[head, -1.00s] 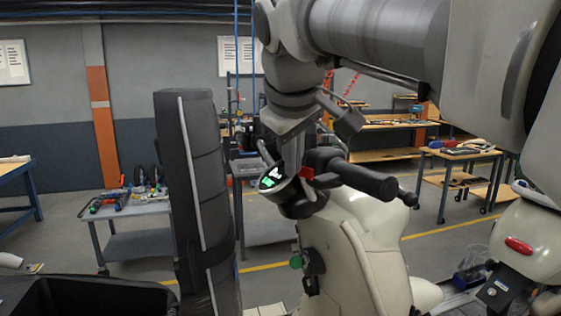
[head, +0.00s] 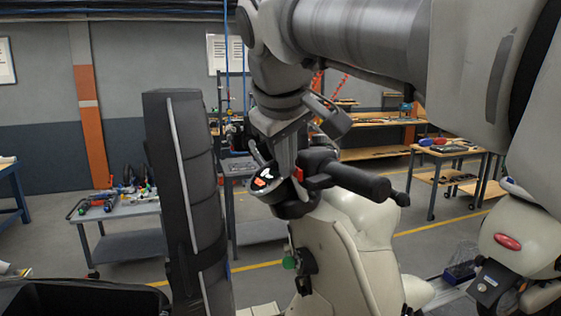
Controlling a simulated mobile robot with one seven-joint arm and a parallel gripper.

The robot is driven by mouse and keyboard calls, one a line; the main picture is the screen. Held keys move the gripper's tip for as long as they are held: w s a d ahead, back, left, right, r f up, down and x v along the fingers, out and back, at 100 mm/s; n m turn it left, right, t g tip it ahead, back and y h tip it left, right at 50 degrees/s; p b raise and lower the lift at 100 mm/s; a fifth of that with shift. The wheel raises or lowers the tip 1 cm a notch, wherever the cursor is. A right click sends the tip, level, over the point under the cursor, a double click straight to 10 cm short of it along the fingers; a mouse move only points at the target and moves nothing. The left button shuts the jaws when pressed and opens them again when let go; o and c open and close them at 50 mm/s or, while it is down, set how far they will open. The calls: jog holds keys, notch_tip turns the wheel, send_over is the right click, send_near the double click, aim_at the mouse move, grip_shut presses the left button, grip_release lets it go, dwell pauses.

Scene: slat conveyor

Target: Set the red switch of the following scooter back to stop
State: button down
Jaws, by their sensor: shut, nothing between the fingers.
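The cream scooter (head: 335,250) stands upright on the line in the lower middle of the head view. Its black handlebar grip (head: 355,180) points right. The small red switch (head: 299,174) is at the inner end of that grip, partly hidden. The round display (head: 264,180) left of it shows an orange and white sign. My gripper (head: 287,172) points down at the handlebar between display and switch. Its fingers are shut with nothing between them and are right beside the red switch; I cannot tell whether they touch it.
A tall black padded column (head: 185,190) stands close on the left, with a black bin (head: 75,298) below it. Another cream scooter (head: 525,235) is at the right edge. Work tables (head: 125,210) with tools stand behind, across open floor.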

jog(key=shift+s+d, duration=0.45)
jog(key=shift+s, duration=0.05)
jog(key=shift+s, duration=0.1)
